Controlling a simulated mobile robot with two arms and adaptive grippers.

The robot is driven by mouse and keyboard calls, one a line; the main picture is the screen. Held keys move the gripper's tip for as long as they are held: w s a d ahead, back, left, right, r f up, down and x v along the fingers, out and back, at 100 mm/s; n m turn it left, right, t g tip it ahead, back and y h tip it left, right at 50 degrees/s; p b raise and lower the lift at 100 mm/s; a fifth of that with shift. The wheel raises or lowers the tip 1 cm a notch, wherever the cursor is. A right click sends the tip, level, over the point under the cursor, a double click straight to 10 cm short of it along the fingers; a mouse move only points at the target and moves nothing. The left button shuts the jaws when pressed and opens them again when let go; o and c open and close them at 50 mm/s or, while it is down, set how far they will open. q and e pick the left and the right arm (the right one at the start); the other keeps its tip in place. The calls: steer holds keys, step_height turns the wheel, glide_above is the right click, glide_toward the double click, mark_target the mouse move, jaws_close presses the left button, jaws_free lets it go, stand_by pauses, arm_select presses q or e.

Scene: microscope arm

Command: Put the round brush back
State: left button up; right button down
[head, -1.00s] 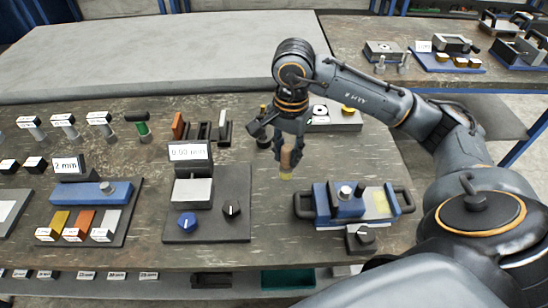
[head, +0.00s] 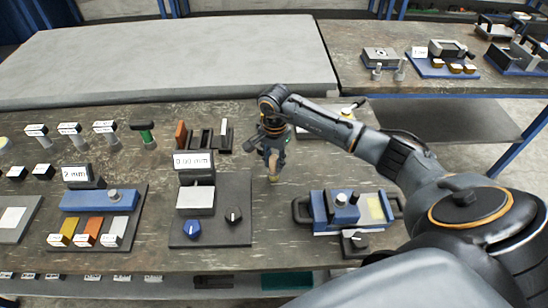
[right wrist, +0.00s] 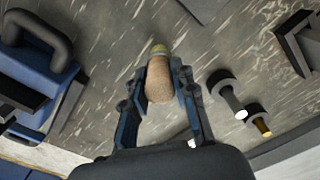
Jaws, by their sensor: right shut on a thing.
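The round brush has a tan wooden handle and a yellowish end; it shows in the head view (head: 273,172) and in the right wrist view (right wrist: 160,78). My right gripper (head: 272,158) is shut on the handle and holds the brush with the yellowish end pointing down, over a bare part of the worn bench (head: 285,255). Whether the end touches the bench I cannot tell. In the right wrist view, two dark round holders, one with a pale-tipped piece (right wrist: 229,97) and one with an orange-tipped piece (right wrist: 259,122), stand right of the gripper. My left gripper is out of view.
A blue device with dark side handles (head: 345,212) stands right of the brush. A dark plate with a display and knobs (head: 212,238) is to the left. A slotted block with orange, dark and white pieces (head: 203,138) stands behind. Bare bench lies between.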

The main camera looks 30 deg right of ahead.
steer(key=shift+f+b, duration=0.25)
steer(key=shift+b, duration=0.05)
steer(key=c, duration=1.1)
jaws_free()
steer(key=shift+r, duration=0.1)
steer(key=shift+r, duration=0.1)
steer(key=shift+r+p, duration=0.2)
steer(key=shift+p, duration=0.2)
steer(key=shift+r+b, duration=0.3)
steer(key=shift+b, duration=0.05)
step_height(320, 180, up, 11)
steer(key=b, duration=0.2)
steer(key=shift+r+b, duration=0.1)
steer(key=shift+b, duration=0.3)
steer(key=shift+s, duration=0.1)
